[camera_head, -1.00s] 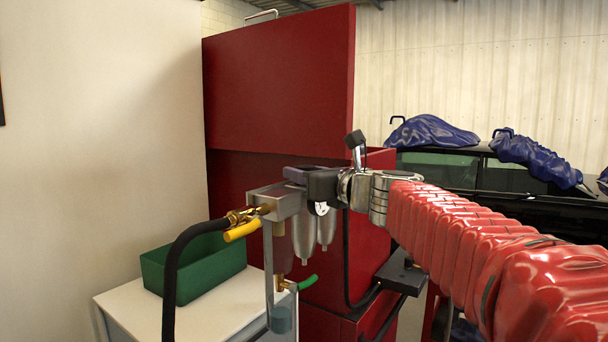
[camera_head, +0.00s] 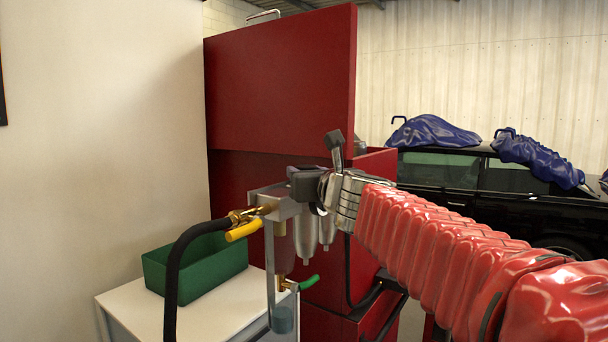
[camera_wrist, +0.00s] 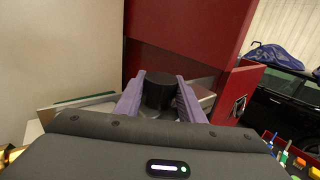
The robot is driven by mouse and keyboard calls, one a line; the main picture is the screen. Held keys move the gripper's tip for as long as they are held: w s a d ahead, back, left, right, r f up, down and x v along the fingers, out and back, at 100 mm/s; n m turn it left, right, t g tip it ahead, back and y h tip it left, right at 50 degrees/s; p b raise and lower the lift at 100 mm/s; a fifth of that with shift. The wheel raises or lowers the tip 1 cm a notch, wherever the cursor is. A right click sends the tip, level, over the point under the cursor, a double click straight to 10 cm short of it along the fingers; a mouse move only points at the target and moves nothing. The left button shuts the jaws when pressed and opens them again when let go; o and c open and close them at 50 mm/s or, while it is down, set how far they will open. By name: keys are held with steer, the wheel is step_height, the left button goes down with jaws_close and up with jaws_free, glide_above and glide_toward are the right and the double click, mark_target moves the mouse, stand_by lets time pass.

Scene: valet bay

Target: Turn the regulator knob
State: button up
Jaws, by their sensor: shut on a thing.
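The regulator knob (camera_wrist: 160,88) is a black cylinder standing upright in the wrist view. My gripper (camera_wrist: 159,96) is shut on it, with one purple finger on each side. In the head view my gripper (camera_head: 304,182) sits at the top of the grey filter-regulator unit (camera_head: 262,196), and its dark body hides the knob. Metal bowls (camera_head: 306,238) hang under the unit. The knob's markings do not show, so its angle cannot be told.
A brass fitting with a yellow lever (camera_head: 243,230) and a black hose (camera_head: 176,268) are left of the unit. A green-handled valve (camera_head: 308,283) is below. A green bin (camera_head: 212,272) stands on a white table (camera_head: 228,310). A red cabinet (camera_head: 280,80) rises behind.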

steer(key=o, duration=1)
steer(key=shift+o, duration=0.2)
steer(key=v, duration=1.3)
steer(key=shift+s, duration=0.4)
steer(key=shift+d, duration=0.1)
